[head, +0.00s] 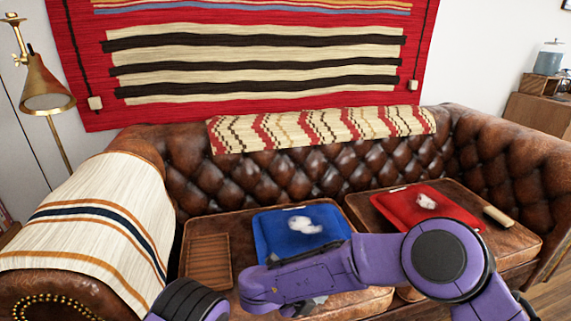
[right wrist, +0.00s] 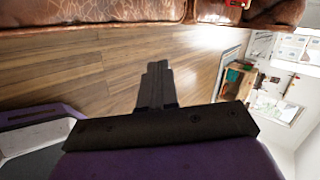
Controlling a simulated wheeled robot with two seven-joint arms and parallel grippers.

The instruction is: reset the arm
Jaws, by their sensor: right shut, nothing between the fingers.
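My right arm (head: 325,272), purple with a dark round joint, comes in from the right and reaches across the front of the sofa. My right gripper (right wrist: 155,85) shows in the right wrist view with its two dark fingers together and nothing between them. In the head view only a small grey part near it shows below the forearm. Part of my left arm (head: 188,300) shows at the bottom left; its gripper is out of view.
A brown leather sofa (head: 265,178) fills the middle. On its seats lie a blue tray-like item (head: 273,238) and a red one (head: 440,212), each with a white lump, and a brown slatted tray (head: 208,262). A lamp (head: 44,88) stands left. Wooden floor (right wrist: 75,80) is clear.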

